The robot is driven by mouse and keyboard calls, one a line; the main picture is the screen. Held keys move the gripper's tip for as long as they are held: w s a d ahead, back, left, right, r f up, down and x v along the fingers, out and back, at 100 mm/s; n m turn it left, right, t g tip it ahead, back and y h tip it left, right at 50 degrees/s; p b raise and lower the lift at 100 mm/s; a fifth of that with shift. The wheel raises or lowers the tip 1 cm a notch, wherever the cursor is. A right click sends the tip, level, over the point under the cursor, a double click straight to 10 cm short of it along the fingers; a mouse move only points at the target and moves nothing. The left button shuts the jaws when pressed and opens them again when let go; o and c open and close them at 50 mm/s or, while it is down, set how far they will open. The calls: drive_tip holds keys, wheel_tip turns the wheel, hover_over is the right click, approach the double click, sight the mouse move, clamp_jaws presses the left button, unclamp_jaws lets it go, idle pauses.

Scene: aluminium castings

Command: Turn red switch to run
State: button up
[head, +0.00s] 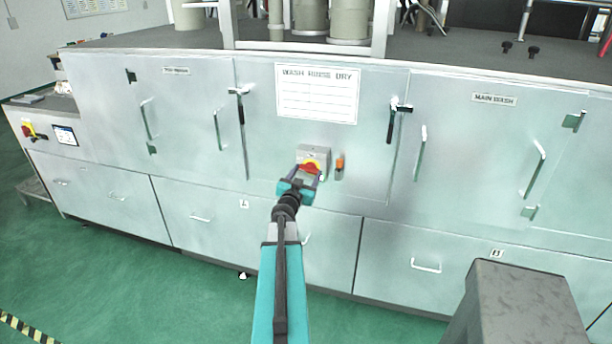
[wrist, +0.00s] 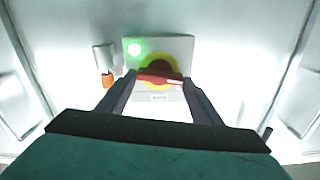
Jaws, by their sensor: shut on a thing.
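The red switch (head: 311,166) is on a grey box on the front of the wash machine, below the label sheet. In the wrist view the red switch (wrist: 160,75) shows as a red handle over a yellow disc, with a lit green lamp (wrist: 134,49) at its upper left. My gripper (head: 305,176) is at the switch. In the wrist view its two dark fingers (wrist: 159,88) stand on either side of the red handle and are shut on it. The handle lies nearly level across the picture, with a white mark at its right end.
An orange item (head: 340,162) is on the panel just right of the switch box. Door handles (head: 240,110) and (head: 392,120) stick out on both sides. Another red and yellow switch (head: 28,130) is at the far left. A grey block (head: 518,305) stands at the lower right.

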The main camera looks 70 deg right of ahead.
drive_tip(key=m+b, duration=0.1)
drive_tip(key=m, duration=0.3)
drive_tip(key=shift+s+d, duration=0.1)
drive_tip(key=m+b, duration=0.1)
drive_tip(key=m, duration=0.2)
drive_tip(key=shift+m, duration=0.4)
drive_tip(key=m+b, duration=0.2)
drive_tip(key=m, duration=0.2)
drive_tip(key=shift+s+m, duration=0.15)
drive_tip(key=shift+m, duration=0.15)
drive_tip(key=shift+m+b, duration=1.05)
drive_tip(key=shift+m, duration=0.85)
drive_tip(key=o, duration=1.1)
drive_tip(key=shift+c, duration=0.2)
drive_tip(key=shift+f, duration=0.1)
